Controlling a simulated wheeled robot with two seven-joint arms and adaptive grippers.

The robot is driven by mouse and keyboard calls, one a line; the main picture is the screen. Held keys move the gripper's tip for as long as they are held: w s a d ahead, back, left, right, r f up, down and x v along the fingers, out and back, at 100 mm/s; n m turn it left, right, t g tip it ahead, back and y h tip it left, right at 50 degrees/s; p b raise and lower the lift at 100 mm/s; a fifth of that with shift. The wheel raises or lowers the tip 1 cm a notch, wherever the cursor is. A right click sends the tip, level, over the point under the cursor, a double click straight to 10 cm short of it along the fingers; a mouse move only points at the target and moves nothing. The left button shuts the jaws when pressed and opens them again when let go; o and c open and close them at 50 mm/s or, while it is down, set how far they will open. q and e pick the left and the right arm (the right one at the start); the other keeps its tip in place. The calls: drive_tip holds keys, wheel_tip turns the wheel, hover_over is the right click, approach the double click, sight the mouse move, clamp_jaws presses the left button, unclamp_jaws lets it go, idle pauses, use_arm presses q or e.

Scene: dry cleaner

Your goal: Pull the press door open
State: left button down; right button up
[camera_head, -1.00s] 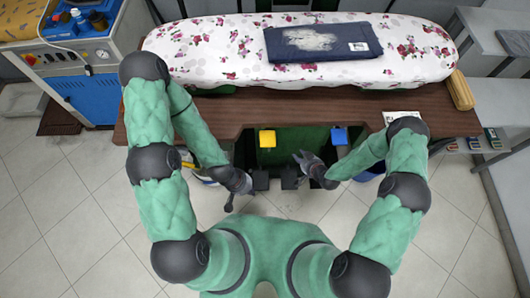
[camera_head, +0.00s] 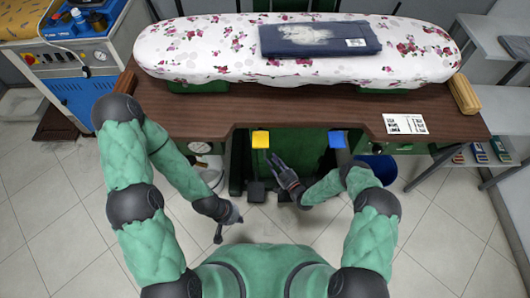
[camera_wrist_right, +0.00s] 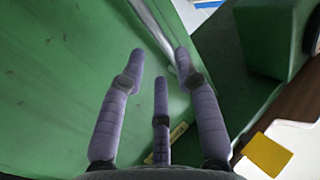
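The green press body with its dark opening stands under the brown tabletop (camera_head: 420,98). In the right wrist view, a green panel (camera_wrist_right: 60,60), apparently the press door, fills the left side, with a silver bar (camera_wrist_right: 150,22) along its edge. My right gripper (camera_head: 277,164) is below the tabletop at the opening. In the right wrist view its three fingers (camera_wrist_right: 160,62) are spread and empty. The right finger overlaps the bar; I cannot tell whether they touch. My left gripper (camera_head: 228,228) hangs lower, over the floor, away from the press; its finger state is unclear.
A flowered ironing pad (camera_head: 200,50) with a folded navy garment (camera_head: 290,42) lies above the tabletop. A blue bin (camera_head: 383,168) stands at right. Tiled floor (camera_head: 60,230) is free at left.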

drive_tip(key=b+x, duration=0.2)
drive_tip(key=x, duration=0.5)
drive_tip(key=shift+c, duration=0.3)
clamp_jaws()
